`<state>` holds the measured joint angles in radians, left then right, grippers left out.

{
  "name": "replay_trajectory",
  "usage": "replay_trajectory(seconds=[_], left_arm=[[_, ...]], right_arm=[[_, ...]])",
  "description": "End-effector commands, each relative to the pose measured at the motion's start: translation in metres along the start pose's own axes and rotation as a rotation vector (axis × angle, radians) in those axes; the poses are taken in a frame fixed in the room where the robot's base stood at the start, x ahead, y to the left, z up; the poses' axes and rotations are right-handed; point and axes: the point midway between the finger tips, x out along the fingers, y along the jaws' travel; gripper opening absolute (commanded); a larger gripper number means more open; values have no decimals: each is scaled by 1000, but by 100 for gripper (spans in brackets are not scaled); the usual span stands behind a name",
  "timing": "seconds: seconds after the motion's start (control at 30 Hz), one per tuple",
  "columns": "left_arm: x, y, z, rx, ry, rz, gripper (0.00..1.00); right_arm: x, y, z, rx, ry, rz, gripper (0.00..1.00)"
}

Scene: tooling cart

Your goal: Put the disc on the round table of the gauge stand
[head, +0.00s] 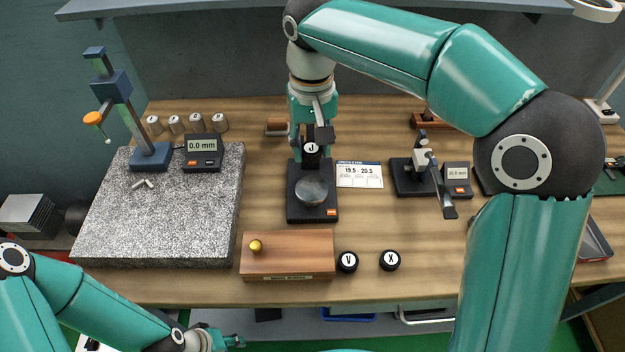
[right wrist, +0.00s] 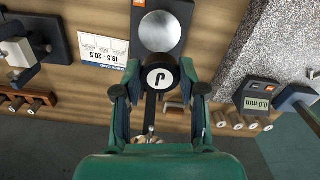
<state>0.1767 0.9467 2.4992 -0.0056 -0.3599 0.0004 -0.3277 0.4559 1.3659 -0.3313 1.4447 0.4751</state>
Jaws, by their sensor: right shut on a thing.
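A black disc with a white face marked J (head: 311,148) is held between the fingers of my right gripper (head: 314,132), which is shut on it. The disc also shows between the fingertips in the right wrist view (right wrist: 160,77). The gauge stand (head: 299,214) has a dark base and a silver round table (head: 312,190), with nothing on it. In the head view the disc appears behind the round table; its height above the stand is hard to tell. My left gripper (head: 228,342) is low at the bottom edge, small and partly cut off.
Two more black discs, V (head: 347,262) and X (head: 390,260), lie near the front edge. A wooden block (head: 290,262) with a yellow knob lies before the stand. A granite plate (head: 190,215) is at left, a small gauge device (head: 410,180) at right.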

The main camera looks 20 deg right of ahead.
Motion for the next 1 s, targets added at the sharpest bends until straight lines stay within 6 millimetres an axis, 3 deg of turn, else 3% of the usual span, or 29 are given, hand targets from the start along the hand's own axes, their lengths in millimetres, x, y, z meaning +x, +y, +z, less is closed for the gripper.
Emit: replay_trajectory(seconds=[0.1, 0.2, 0.43, 0.63, 1.0], left_arm=[[2, -1, 0, 0, 0, 0, 40], [3, -1, 0, 0, 1, 0, 40], [3, -1, 0, 0, 1, 0, 40], [3, -1, 0, 0, 1, 0, 40], [4, -1, 0, 0, 1, 0, 40]], right_arm=[[29, 1, 1, 0, -3, 2, 0], [43, 1, 0, 0, -1, 1, 0], [60, 1, 0, 0, -1, 1, 0], [88, 1, 0, 1, -1, 0, 0], [95, 0, 0, 0, 2, -1, 0]])
